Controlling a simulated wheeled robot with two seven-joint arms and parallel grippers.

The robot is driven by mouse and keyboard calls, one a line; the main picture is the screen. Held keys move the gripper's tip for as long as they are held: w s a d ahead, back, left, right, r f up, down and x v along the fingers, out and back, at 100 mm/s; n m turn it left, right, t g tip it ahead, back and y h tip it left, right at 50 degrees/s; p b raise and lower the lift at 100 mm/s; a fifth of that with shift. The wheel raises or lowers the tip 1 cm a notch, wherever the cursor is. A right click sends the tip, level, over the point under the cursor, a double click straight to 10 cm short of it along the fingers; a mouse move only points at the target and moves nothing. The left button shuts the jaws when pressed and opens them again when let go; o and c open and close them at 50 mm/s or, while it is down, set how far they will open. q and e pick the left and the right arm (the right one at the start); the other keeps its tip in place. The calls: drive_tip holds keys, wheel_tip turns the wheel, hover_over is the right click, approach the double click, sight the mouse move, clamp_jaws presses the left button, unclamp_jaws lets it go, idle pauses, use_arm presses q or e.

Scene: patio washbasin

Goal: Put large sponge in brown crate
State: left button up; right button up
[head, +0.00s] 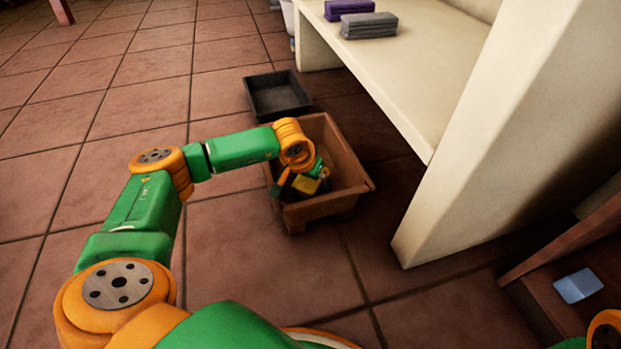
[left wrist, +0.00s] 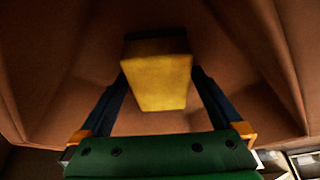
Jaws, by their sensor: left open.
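The large sponge (head: 306,185), yellow with a dark side, is inside the brown crate (head: 345,160) on the floor tiles. My left gripper (head: 300,182) reaches down into the crate, with its fingers around the sponge. In the left wrist view the sponge (left wrist: 157,82) shows between the two dark fingers of the open left gripper (left wrist: 160,76), low in the crate (left wrist: 60,55). Whether the fingers touch it, and its contact with the crate floor, I cannot tell. My right gripper is not in view.
A black tray (head: 277,94) stands just behind the crate. A pale bench (head: 425,60) carries a purple block (head: 348,9) and a grey block (head: 369,25). A blue block (head: 578,286) lies on a wooden surface at the right. The tiled floor (head: 110,80) at the left is clear.

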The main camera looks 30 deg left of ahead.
sight(305, 185)
use_arm(q)
drive_tip(key=p+v, duration=0.2)
drive_tip(key=v, duration=0.1)
drive_tip(key=p+v, duration=0.2)
drive_tip(key=p, duration=0.1)
drive_tip(key=p+v, duration=0.2)
drive_tip(key=v, duration=0.1)
drive_tip(key=shift+w+r, duration=0.15)
drive_tip(key=shift+r, duration=0.3)
drive_tip(key=p+v, duration=0.2)
drive_tip(key=v, duration=0.1)
drive_tip(key=shift+s+r, duration=0.2)
drive_tip(key=shift+s, duration=0.2)
